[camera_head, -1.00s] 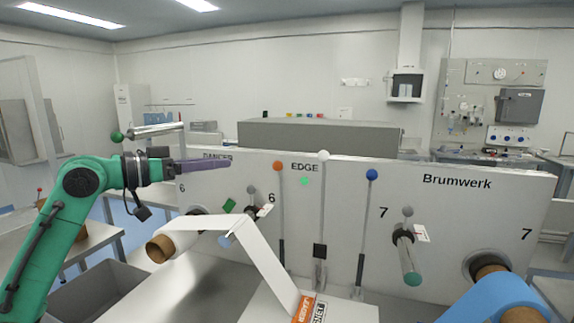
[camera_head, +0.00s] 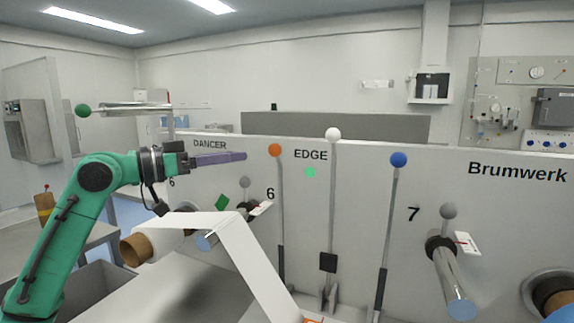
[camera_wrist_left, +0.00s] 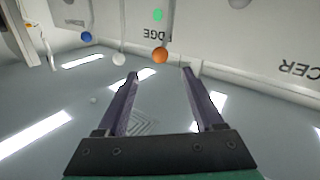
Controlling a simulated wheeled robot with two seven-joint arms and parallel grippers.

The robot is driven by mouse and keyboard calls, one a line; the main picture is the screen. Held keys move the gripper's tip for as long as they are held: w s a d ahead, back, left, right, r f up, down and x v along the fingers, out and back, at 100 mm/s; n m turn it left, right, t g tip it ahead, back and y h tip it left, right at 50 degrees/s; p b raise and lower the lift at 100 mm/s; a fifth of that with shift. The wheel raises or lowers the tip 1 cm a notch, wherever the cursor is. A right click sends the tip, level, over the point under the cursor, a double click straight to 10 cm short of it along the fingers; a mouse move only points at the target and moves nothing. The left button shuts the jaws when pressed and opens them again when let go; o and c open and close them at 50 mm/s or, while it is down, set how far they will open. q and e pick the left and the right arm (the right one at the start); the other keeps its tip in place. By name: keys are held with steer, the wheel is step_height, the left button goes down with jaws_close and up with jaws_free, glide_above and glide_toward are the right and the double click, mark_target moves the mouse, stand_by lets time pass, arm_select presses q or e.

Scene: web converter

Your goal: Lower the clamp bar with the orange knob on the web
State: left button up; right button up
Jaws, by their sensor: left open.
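In the left wrist view the orange knob (camera_wrist_left: 160,56) shows beyond and between the two fingertips. The white web (camera_head: 250,255) runs from a roll at the left over a roller and down toward the lever's foot. My left gripper (camera_head: 243,156) is open and empty, a short way left of the orange knob at nearly its height. Its purple fingers also show apart in the left wrist view (camera_wrist_left: 160,72). My right gripper is not in view.
A white-knobbed lever (camera_head: 332,135) and a blue-knobbed lever (camera_head: 398,160) stand right of the orange one. A green-ended bar (camera_head: 83,111) is behind my left arm.

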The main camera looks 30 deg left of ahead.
arm_select(q)
steer(key=p+x, duration=1)
steer(key=x, duration=0.4)
steer(key=shift+w+d+r+p, duration=0.1)
steer(key=shift+w+r+p, duration=0.05)
steer(key=shift+w+p, duration=0.25)
steer(key=shift+s, duration=0.1)
steer(key=shift+c, duration=0.6)
jaws_close()
steer(key=shift+s, duration=0.1)
